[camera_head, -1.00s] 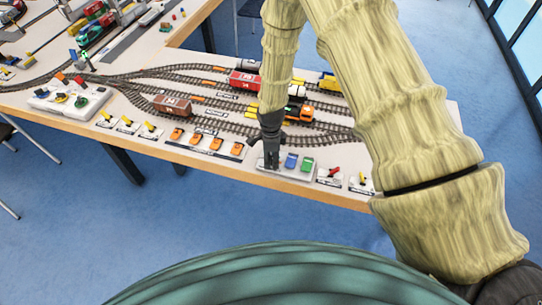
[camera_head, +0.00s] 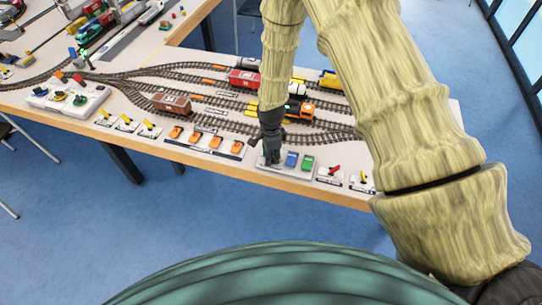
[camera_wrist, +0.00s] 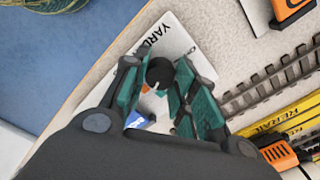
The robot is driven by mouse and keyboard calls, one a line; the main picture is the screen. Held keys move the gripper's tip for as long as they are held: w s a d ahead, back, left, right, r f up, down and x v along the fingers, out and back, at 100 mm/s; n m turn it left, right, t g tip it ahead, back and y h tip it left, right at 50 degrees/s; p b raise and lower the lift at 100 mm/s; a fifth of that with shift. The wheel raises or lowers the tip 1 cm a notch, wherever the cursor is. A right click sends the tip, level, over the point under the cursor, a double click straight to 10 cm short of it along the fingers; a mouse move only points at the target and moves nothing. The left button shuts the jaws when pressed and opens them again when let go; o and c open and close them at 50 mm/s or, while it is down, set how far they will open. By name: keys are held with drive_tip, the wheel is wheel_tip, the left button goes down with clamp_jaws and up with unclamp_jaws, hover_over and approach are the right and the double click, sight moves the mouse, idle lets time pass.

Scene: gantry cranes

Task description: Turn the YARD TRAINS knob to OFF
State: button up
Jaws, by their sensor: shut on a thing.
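The YARD TRAINS knob (camera_wrist: 160,74) is a round black knob with a white pointer mark on a white panel (camera_wrist: 178,38). Part of the panel's lettering, "YARD", shows in the wrist view; the rest is hidden by my fingers. My gripper (camera_wrist: 158,88) has its two teal-padded fingers closed around the knob, one on each side. In the head view my gripper (camera_head: 271,158) points down at the left end of the panel (camera_head: 264,167), and the knob is hidden behind it. The white mark points toward the lower left in the wrist view.
A blue switch (camera_head: 291,159) and a green switch (camera_head: 307,163) stand right of my gripper on the same panel. Red (camera_head: 331,172) and yellow levers are farther right. Orange switches (camera_head: 215,142) lie to the left. Tracks with train cars (camera_head: 245,79) run behind.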

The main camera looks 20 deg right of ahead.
drive_tip(key=n+b, duration=0.1)
drive_tip(key=n, duration=0.2)
drive_tip(key=shift+f+n+b, duration=0.1)
drive_tip(key=shift+n+b, duration=0.2)
drive_tip(key=n+b, duration=0.1)
drive_tip(key=n, duration=0.2)
drive_tip(key=shift+n, duration=0.3)
drive_tip(key=n+b, duration=0.1)
drive_tip(key=n, duration=0.2)
drive_tip(key=shift+n, duration=0.4)
drive_tip(key=n, duration=0.3)
drive_tip(key=shift+n+b, duration=0.3)
drive_tip(key=shift+b, duration=0.05)
drive_tip(key=n, duration=0.7)
drive_tip(key=shift+b, duration=0.35)
drive_tip(key=n, duration=0.4)
drive_tip(key=shift+n, duration=1.9)
